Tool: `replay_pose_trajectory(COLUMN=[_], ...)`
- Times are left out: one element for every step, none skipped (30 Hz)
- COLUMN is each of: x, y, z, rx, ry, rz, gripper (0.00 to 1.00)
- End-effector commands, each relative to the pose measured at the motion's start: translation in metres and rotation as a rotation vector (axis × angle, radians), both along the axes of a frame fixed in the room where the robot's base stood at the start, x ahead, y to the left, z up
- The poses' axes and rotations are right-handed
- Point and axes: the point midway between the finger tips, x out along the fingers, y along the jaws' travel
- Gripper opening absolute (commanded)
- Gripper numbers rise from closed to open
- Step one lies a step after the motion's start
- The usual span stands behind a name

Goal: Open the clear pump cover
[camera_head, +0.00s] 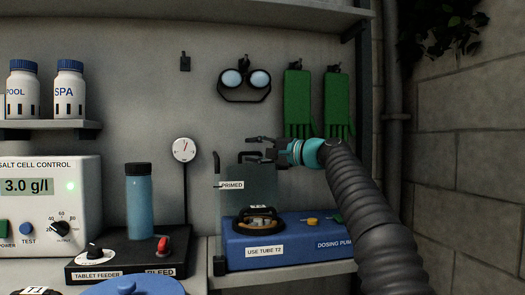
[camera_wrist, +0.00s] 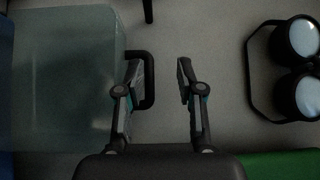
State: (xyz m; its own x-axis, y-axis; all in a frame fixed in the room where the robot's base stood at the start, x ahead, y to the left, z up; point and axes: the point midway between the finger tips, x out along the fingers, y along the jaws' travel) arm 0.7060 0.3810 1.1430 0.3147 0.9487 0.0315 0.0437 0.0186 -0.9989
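The clear pump cover (camera_head: 262,183) is a translucent panel standing upright above the blue dosing pump (camera_head: 325,238). It fills the left of the wrist view (camera_wrist: 65,90). Its dark U-shaped handle (camera_wrist: 151,80) sticks out from its top edge. My gripper (camera_head: 255,149) is at this top edge in the head view. In the wrist view my gripper (camera_wrist: 158,70) is open. The handle's bar lies between the fingers, and the left finger overlaps the handle's loop. Whether it touches the handle I cannot tell. The pump's round rotor (camera_head: 258,219) shows below the cover.
Goggles (camera_head: 244,82) and green gloves (camera_head: 298,100) hang on the wall behind. A tablet feeder (camera_head: 130,252) with a blue cylinder (camera_head: 140,202) stands left of the pump. A shelf (camera_head: 240,14) runs above. A grey vertical pipe (camera_head: 394,90) is at right.

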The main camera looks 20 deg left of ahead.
Motion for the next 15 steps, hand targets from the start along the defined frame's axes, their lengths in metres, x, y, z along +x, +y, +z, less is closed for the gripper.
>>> replay_pose_trajectory(x=[-0.001, -0.001, -0.001, -0.002, -0.003, -0.004, -0.005, -0.006, -0.008, -0.009, -0.010, -0.013, -0.014, -0.016, -0.018], y=[-0.002, -0.003, -0.006, -0.008, -0.010, -0.013, -0.016, -0.019, -0.023, -0.028, -0.033, -0.039, -0.044, -0.048, -0.057], z=[0.001, 0.001, 0.000, 0.000, 0.000, 0.001, 0.000, 0.000, 0.000, 0.000, 0.000, 0.000, -0.001, 0.000, -0.001], rx=[0.000, 0.000, -0.001, -0.002, -0.001, -0.001, -0.001, -0.001, -0.001, 0.000, 0.000, -0.001, -0.001, 0.000, 0.000], ry=[0.000, 0.000, 0.000, 0.001, 0.000, 0.001, 0.001, 0.000, 0.001, 0.001, 0.000, 0.001, 0.001, 0.001, 0.000], rz=[-0.001, -0.001, -0.001, -0.002, -0.002, -0.002, -0.002, -0.002, -0.003, -0.004, -0.004, -0.003, -0.003, -0.003, -0.005], gripper=[0.37, 0.37, 0.37, 0.37, 0.37, 0.37, 0.37, 0.37, 0.37, 0.37, 0.37, 0.37, 0.37, 0.37, 0.37])
